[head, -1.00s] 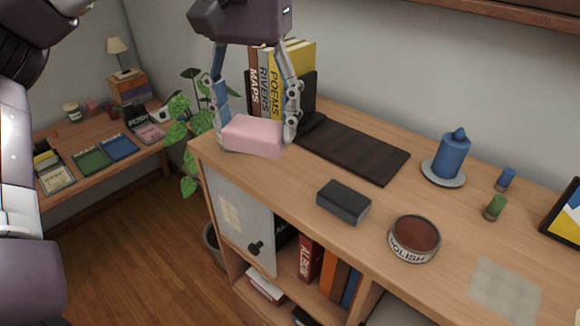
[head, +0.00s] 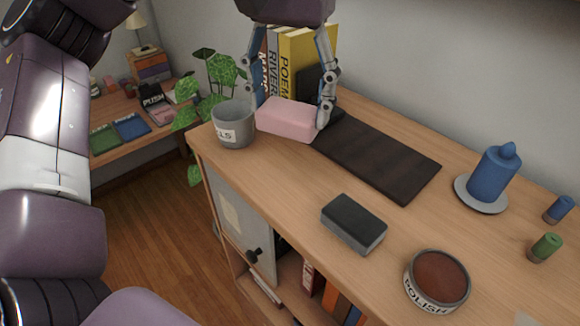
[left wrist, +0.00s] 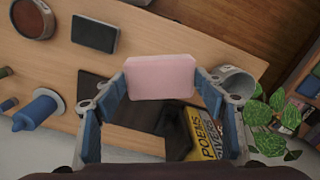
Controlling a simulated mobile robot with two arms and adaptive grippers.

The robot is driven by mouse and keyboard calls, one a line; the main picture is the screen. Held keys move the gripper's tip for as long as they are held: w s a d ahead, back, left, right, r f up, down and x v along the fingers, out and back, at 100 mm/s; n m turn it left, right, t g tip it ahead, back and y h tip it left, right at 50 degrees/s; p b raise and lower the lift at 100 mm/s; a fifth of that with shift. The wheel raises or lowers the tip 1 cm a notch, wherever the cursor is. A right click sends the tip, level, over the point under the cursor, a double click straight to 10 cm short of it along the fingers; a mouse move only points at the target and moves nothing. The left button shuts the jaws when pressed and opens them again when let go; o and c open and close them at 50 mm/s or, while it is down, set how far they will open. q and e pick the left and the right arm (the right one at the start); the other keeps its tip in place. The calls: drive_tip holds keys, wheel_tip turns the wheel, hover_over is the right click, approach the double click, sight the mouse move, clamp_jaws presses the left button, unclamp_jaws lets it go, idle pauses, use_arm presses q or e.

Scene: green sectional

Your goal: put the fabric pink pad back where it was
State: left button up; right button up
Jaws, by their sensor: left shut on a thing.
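The pink pad (head: 287,119) is a soft-looking block above the left end of the wooden shelf top, just right of a grey cup. My left gripper (head: 291,106) is shut on it, one finger at each end. The left wrist view also shows the pad (left wrist: 160,77) between the fingertips (left wrist: 160,84). Whether the pad touches the wood is hard to tell. My right gripper is not in view.
The grey cup (head: 233,124) stands close left of the pad. Books (head: 305,62) stand behind, and a dark mat (head: 380,157) lies to the right. A dark block (head: 353,223), polish tin (head: 437,281) and blue candle (head: 494,174) stand farther right. Bare wood lies in front.

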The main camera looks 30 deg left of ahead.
sight(289, 132)
use_arm(q)
wheel_tip(289, 132, down, 6)
drive_tip(key=shift+r, duration=0.2)
drive_tip(key=shift+f, duration=0.65)
wheel_tip(289, 132, down, 4)
drive_tip(key=shift+f+p, duration=0.1)
drive_tip(key=shift+p, duration=0.4)
drive_tip(key=shift+f, duration=0.1)
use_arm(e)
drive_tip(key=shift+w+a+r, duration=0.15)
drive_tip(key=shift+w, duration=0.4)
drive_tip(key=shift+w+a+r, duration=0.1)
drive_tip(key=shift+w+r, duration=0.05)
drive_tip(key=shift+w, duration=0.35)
use_arm(q)
drive_tip(key=shift+f, duration=0.1)
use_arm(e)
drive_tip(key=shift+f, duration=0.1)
use_arm(q)
drive_tip(key=shift+f+b, duration=0.15)
drive_tip(key=shift+b, duration=0.15)
drive_tip(key=o, duration=1.1)
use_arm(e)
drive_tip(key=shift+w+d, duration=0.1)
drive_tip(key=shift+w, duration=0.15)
